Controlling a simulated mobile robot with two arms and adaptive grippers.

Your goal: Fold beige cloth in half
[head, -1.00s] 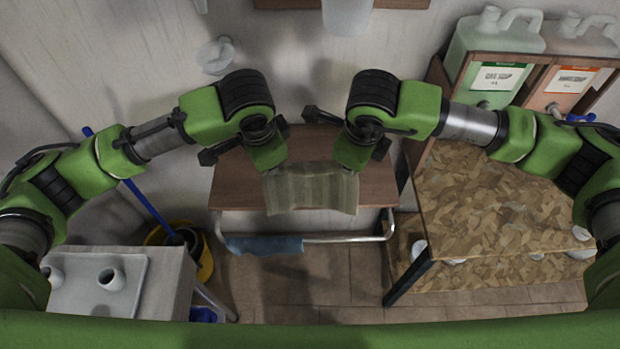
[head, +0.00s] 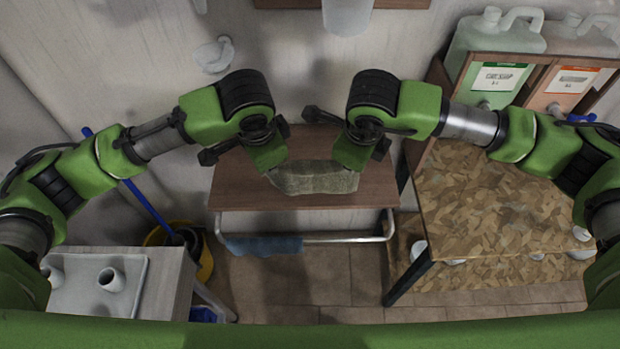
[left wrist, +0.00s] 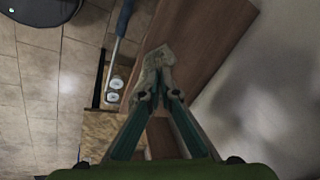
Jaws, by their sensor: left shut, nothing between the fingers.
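The beige cloth (head: 315,180) lies across the small brown table (head: 235,185) in the head view, as a short, wide strip between my two grippers. Its upper corners reach up to the grippers. My left gripper (head: 272,165) is at its left upper corner. In the left wrist view my left gripper (left wrist: 158,92) has its fingertips together, and the cloth (left wrist: 157,62) shows crumpled right at them. My right gripper (head: 350,162) is at the cloth's right upper corner. Its fingertips are hidden by its own hand, so its opening does not show.
A blue cloth (head: 263,246) hangs on the metal rail (head: 345,238) at the table's front. A patterned table (head: 490,215) stands close on the right, with jugs (head: 490,45) behind. A grey stand (head: 150,285) and yellow bucket (head: 205,262) are on the left.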

